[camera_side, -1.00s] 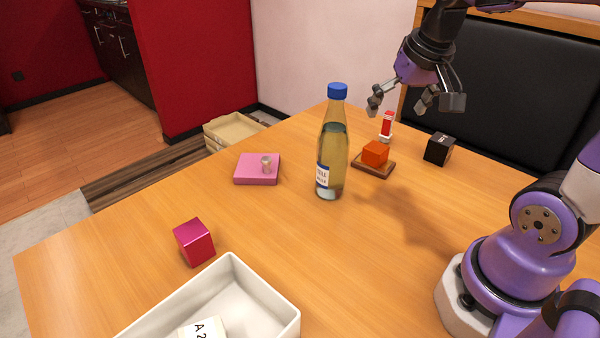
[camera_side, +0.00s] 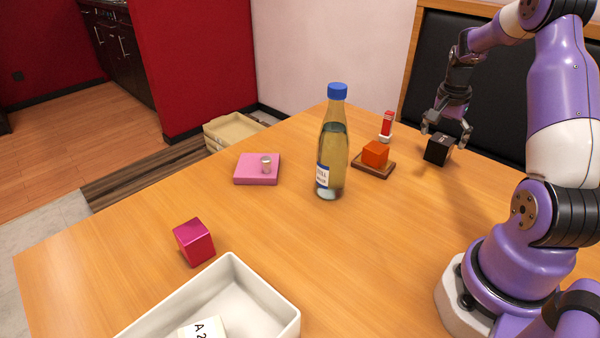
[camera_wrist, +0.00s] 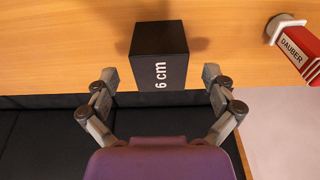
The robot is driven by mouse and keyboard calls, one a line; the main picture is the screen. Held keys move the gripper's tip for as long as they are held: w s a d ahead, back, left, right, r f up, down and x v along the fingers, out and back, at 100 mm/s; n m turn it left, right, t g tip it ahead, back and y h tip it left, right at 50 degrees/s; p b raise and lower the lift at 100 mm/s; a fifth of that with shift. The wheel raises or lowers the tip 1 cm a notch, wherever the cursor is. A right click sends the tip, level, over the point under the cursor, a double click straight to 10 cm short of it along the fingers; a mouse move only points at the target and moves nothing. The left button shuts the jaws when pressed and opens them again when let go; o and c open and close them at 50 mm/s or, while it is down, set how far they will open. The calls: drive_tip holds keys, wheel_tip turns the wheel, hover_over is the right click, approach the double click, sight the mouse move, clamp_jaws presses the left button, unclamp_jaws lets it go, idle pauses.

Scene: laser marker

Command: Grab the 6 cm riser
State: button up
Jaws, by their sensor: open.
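The 6 cm riser is a black cube (camera_side: 438,149) on the table near its far edge, at the right in the side view. In the wrist view the riser (camera_wrist: 160,55) shows white "6 cm" lettering on the face toward me. My gripper (camera_side: 447,131) is just above and around the riser in the side view. In the wrist view my gripper (camera_wrist: 158,77) is open, with one finger on each side of the riser's lettered face and gaps between them. No contact with the riser shows.
A red dauber (camera_side: 387,125), also in the wrist view (camera_wrist: 298,48), stands near the riser. An orange cube (camera_side: 375,153) sits on a brown tray (camera_side: 372,172). A bottle (camera_side: 332,150), pink pad (camera_side: 257,180), magenta cube (camera_side: 194,242) and white bin (camera_side: 283,307) lie farther left.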

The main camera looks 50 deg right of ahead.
sight(443, 139)
drive_tip(key=f, duration=0.2)
drive_tip(key=d+f, duration=0.1)
drive_tip(key=f, duration=0.1)
drive_tip(key=c, duration=1.5)
drive_tip(key=shift+r, duration=0.1)
drive_tip(key=shift+c, duration=0.2)
